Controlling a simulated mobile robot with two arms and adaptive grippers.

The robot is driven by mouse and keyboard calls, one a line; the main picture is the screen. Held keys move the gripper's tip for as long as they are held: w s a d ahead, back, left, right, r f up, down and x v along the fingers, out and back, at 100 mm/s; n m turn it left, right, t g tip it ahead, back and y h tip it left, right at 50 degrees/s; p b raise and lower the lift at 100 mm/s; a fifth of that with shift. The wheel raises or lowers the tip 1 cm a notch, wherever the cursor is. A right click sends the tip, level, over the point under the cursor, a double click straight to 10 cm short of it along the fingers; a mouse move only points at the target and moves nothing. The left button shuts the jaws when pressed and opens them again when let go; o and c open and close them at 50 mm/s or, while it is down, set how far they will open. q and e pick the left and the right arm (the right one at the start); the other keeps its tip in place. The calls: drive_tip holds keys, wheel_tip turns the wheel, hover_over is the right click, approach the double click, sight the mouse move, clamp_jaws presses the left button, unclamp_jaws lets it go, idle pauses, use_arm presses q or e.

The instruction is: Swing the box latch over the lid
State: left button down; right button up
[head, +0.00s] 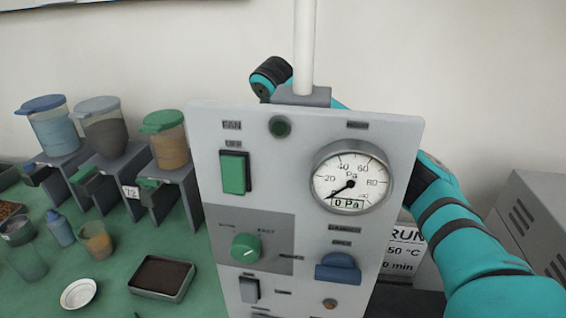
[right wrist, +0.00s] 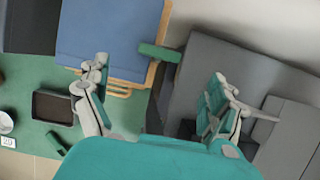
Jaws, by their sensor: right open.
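In the right wrist view, my right gripper (right wrist: 160,100) is open, with its two fingers wide apart and nothing between them. Beyond the fingers is a flat blue panel (right wrist: 110,35) with a tan edge. A short green bar (right wrist: 158,52) sticks out from the panel's right edge toward a grey box (right wrist: 225,65). The bar may be the latch, but I cannot tell for sure. The bar lies ahead of the gap between the fingers, apart from both. In the head view the right arm passes behind a control panel, which hides the gripper. My left gripper is not in view.
The control panel (head: 300,135) with a gauge (head: 350,184) fills the middle of the head view. Lidded hoppers (head: 105,135) and a dark tray (head: 162,277) stand on the green bench at left. A grey vented box (head: 530,215) is at right.

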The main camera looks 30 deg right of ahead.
drive_tip(key=shift+v, duration=2.05)
